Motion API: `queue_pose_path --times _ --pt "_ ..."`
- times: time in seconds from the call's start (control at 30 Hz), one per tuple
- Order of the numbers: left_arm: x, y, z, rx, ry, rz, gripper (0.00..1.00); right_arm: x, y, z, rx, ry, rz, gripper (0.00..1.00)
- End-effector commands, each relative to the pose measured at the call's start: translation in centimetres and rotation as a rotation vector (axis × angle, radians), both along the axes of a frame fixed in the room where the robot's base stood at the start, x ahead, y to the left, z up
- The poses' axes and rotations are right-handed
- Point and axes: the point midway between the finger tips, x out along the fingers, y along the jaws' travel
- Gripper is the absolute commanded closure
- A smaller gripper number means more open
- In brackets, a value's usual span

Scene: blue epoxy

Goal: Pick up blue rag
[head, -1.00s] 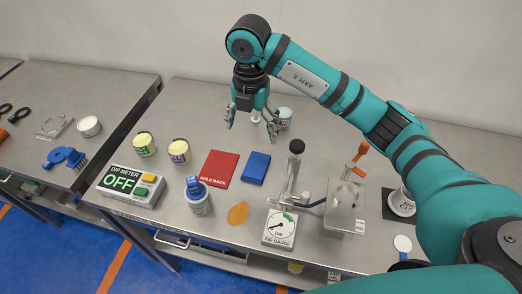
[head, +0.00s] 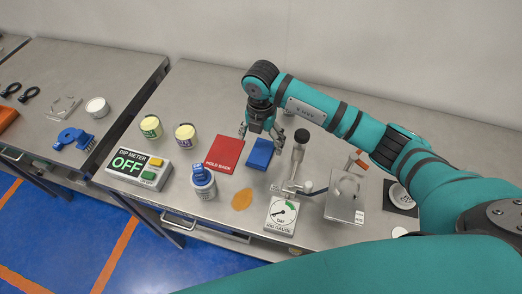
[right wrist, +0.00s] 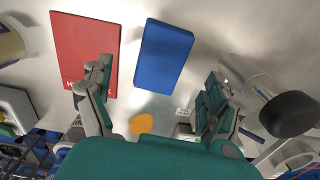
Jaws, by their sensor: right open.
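The blue rag (head: 259,154) is a flat, folded blue rectangle lying on the steel bench, just right of a red HOLD BACK card (head: 221,155). In the right wrist view the blue rag (right wrist: 164,55) lies between and beyond the fingertips, with the red card (right wrist: 85,45) to its left. My right gripper (head: 260,134) is open and empty, pointing down over the far end of the rag; its fingers (right wrist: 158,80) are spread wider than the rag. I see no contact. My left gripper is not in view.
Right of the rag stand a dark-topped post (head: 299,145) and a rig gauge (head: 281,215). Left are a lidded blue-and-white jar (head: 203,184), two yellow-topped cans and a dip meter (head: 138,167). An orange patch (head: 242,200) lies in front. The bench behind is mostly clear.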

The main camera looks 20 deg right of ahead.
Motion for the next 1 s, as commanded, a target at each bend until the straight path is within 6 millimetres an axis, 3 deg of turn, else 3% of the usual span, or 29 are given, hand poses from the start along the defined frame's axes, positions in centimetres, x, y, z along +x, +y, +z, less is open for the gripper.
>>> queue_pose_path --times 0.13,0.3,0.6,1.0 --pt "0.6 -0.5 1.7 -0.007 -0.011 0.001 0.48 0.1 -0.3 -1.8 -0.002 0.008 -0.002 0.11" --pt "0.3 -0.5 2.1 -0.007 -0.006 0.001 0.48 0.3 -0.3 -4.2 0.0 0.005 -0.001 0.11" --pt "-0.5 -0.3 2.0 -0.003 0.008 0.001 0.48 0.4 -0.4 -4.8 0.0 0.001 0.001 0.11" --pt "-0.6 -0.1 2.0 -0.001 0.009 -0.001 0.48 0.4 -0.4 -4.8 0.0 0.001 0.0 0.62"
